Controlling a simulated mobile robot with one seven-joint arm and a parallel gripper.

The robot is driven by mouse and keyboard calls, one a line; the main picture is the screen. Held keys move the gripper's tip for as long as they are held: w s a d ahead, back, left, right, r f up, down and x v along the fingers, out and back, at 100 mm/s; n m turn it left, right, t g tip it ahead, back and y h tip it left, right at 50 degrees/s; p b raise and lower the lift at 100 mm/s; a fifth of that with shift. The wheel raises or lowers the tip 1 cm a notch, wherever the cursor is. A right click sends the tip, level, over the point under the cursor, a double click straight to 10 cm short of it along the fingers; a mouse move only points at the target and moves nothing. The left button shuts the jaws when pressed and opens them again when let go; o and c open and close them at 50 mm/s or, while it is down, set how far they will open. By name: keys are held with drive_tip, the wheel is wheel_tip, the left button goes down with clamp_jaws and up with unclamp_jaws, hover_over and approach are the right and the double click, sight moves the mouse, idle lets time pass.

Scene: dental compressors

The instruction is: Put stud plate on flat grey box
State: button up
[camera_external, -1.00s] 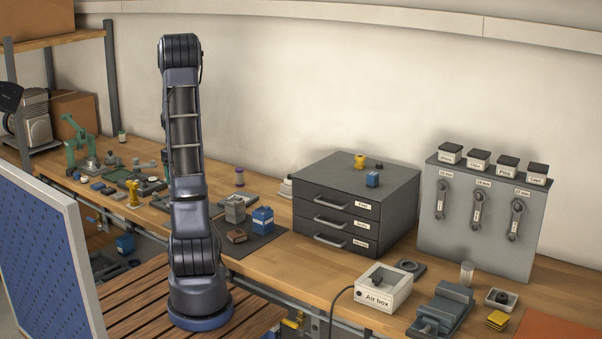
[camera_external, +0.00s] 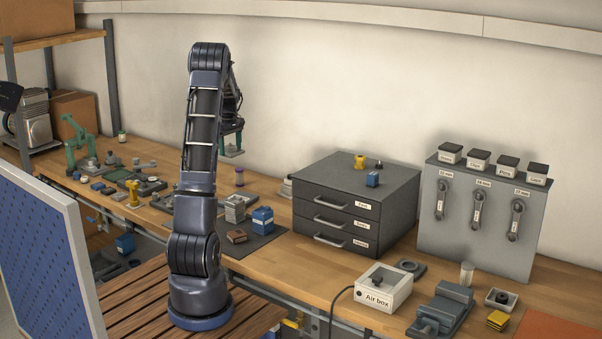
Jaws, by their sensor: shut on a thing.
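My gripper (camera_external: 232,144) is in the air above the bench, just right of my upper arm and partly hidden by it. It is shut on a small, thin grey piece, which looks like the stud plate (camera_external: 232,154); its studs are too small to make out. Below it, on a dark mat, stands a grey box (camera_external: 235,209) beside a blue box (camera_external: 262,220). Flat grey pieces (camera_external: 152,187) also lie on the bench left of my arm. I cannot tell for sure which is the flat grey box.
A dark drawer cabinet (camera_external: 336,218) with small items on top stands right of the mat. A white air box (camera_external: 384,289) and a vise (camera_external: 444,309) are at the front right. The air above the bench is clear.

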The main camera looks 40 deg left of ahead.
drive_tip(key=shift+w+d+f, duration=0.1)
drive_tip(key=shift+w+d, duration=0.15)
drive_tip(key=shift+w, duration=0.25)
drive_tip(key=shift+w+d, duration=0.2)
drive_tip(key=shift+w, duration=0.25)
approach(249, 198)
drive_tip(key=s+a+f, duration=0.1)
drive_tip(key=f, duration=0.1)
drive_tip(key=s+a+f, duration=0.1)
drive_tip(key=f, duration=0.1)
drive_tip(key=s+a+f, duration=0.1)
drive_tip(key=f, duration=0.1)
drive_tip(key=shift+s, duration=0.1)
drive_tip(key=shift+f, duration=0.1)
drive_tip(key=o, duration=1.2)
